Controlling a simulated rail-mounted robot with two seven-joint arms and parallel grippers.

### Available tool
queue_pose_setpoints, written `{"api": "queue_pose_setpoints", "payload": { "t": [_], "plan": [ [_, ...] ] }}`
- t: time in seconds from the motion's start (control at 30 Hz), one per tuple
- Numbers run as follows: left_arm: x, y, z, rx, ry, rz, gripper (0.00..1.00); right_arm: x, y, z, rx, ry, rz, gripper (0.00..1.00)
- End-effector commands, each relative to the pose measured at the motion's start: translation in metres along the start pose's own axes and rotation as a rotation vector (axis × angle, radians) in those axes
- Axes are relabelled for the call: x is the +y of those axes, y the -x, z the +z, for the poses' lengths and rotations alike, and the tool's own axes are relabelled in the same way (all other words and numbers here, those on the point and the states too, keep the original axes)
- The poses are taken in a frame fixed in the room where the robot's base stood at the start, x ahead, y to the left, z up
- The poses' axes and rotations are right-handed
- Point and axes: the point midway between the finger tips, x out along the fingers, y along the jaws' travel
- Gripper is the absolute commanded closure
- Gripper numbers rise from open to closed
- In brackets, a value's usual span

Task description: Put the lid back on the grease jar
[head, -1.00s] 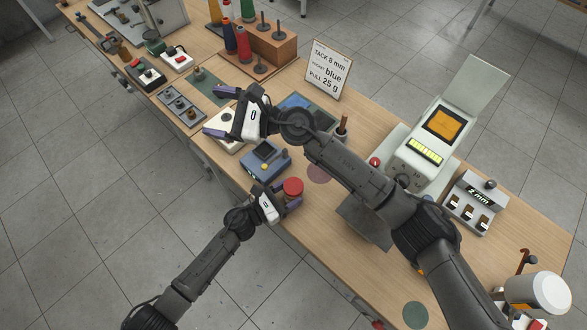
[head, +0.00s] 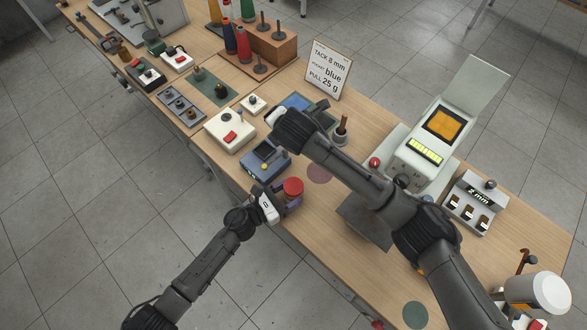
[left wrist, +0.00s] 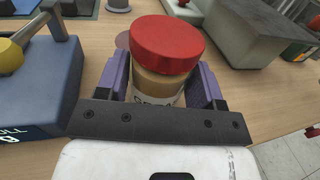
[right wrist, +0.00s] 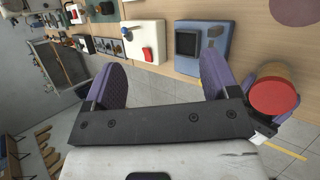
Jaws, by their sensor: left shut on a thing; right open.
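The grease jar (left wrist: 158,84) has an amber body and a pale label. Its red lid (left wrist: 167,42) sits on top of it, and it also shows in the head view (head: 293,187) and the right wrist view (right wrist: 274,97). I cannot tell whether the lid is screwed tight. My left gripper (head: 287,201) is shut around the jar's body below the lid and holds it upright at the bench's near edge. My right gripper (right wrist: 161,76) is open and empty, raised over the bench beyond the jar. In the head view its fingers are mostly hidden.
A blue device (head: 265,160) stands just beyond the jar, and a white box with a red switch (head: 230,130) is left of it. A sign (head: 328,68) and a tool cup (head: 341,133) stand farther back. A round mauve mat (head: 319,174) lies bare right of the jar.

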Motion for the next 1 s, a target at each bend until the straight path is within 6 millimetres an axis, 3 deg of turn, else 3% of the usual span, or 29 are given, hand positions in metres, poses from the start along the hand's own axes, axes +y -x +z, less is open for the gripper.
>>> {"api": "queue_pose_setpoints", "payload": {
  "t": [0.2,0.4,0.63,1.0],
  "plan": [
    [0.0,0.0,0.0,0.0,0.001,-0.001,1.0,-0.053,0.014,-0.034,0.2,-0.034,-0.343,0.19],
    [0.0,0.0,0.0,0.0,0.001,-0.001,1.0,-0.082,0.034,-0.052,0.319,-0.015,-0.543,0.19],
    [0.0,0.0,0.0,0.0,0.001,-0.001,1.0,-0.094,0.045,-0.058,0.374,0.004,-0.633,0.19],
    [0.0,0.0,0.0,0.0,0.001,-0.001,1.0,-0.095,0.046,-0.059,0.378,0.006,-0.641,0.19]
  ]
}}
